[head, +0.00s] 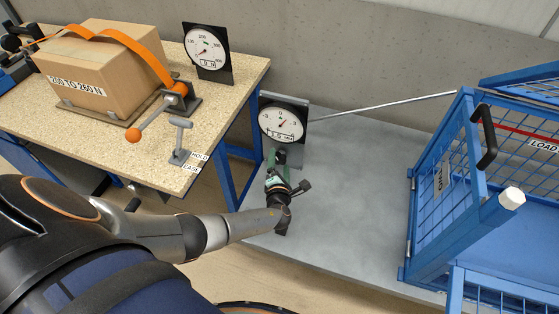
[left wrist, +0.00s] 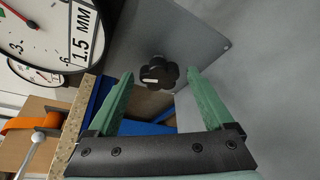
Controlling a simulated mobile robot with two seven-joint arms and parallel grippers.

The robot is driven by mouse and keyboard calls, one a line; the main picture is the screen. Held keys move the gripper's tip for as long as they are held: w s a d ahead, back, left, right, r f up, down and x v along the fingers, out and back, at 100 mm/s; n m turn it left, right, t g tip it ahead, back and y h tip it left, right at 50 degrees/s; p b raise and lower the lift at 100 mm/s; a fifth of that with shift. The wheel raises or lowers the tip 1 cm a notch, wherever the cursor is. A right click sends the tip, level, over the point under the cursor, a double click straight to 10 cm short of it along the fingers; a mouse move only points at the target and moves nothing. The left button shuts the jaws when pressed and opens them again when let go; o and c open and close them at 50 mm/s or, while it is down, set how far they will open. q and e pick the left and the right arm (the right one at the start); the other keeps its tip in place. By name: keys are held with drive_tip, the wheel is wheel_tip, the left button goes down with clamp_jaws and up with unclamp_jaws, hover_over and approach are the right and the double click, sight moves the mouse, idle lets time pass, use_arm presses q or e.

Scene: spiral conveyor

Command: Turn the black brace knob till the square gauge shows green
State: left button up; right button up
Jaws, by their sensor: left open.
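The black brace knob (head: 280,157) sits on the grey plate just below the round white dial of the gauge (head: 282,123). In the left wrist view the lobed knob (left wrist: 158,74) shows a white mark and lies between the tips of my green fingers, with a gap on each side. My left gripper (head: 279,168) is open and points at the knob. The gauge dial (left wrist: 38,28) shows at upper left in the wrist view, with a red needle and a 1.5 MM label. My right gripper is out of view.
A wooden-topped bench (head: 108,140) at left holds a strapped cardboard box (head: 105,65), another dial (head: 206,47) and a small lever (head: 180,138). A thin rod (head: 385,105) runs from the gauge to a blue cage (head: 430,220) at right. The grey floor plate (head: 340,220) between is clear.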

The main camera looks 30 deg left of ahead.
use_arm(q)
drive_tip(key=p+v, duration=0.3)
drive_tip(key=v, duration=0.8)
drive_tip(key=shift+s, duration=0.2)
drive_tip(key=shift+d, duration=0.2)
